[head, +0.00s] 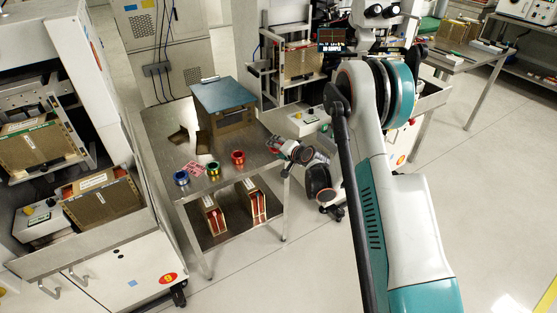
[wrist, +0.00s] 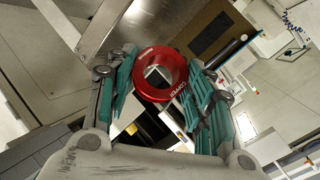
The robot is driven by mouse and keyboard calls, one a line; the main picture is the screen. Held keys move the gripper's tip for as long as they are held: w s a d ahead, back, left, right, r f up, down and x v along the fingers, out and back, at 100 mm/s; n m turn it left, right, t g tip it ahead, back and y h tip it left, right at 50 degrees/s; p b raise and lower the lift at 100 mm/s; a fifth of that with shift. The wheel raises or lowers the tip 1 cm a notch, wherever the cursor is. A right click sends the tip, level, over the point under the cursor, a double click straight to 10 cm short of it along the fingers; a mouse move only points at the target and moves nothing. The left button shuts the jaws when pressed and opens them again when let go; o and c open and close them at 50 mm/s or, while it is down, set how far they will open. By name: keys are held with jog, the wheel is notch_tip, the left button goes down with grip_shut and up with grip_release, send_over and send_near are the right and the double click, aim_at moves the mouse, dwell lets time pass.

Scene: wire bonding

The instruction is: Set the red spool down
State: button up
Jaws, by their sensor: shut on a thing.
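In the wrist view a red spool (wrist: 178,64) with printed lettering sits between the two teal fingers of my gripper (wrist: 160,80), which is shut on it. I see through the spool's hole. In the head view my gripper (head: 290,150) is at the right edge of the metal table (head: 160,137), and the held spool is hard to make out there. Another red spool (head: 238,157) stands on the table, left of my gripper. I cannot tell my gripper's height above the table.
A green spool (head: 213,169) and a blue spool (head: 181,177) stand in a row at the table's front. A red-and-white card (head: 194,168) lies behind them. A blue-topped box (head: 223,95) stands at the back. Red-filled holders (head: 213,218) are on the lower shelf.

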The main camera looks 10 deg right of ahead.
jog(key=shift+f+b, duration=0.8)
jog(key=shift+f, duration=1.4)
jog(key=shift+f, duration=0.1)
jog(key=o, duration=1)
jog(key=shift+o, duration=0.2)
jog(key=shift+s, duration=0.1)
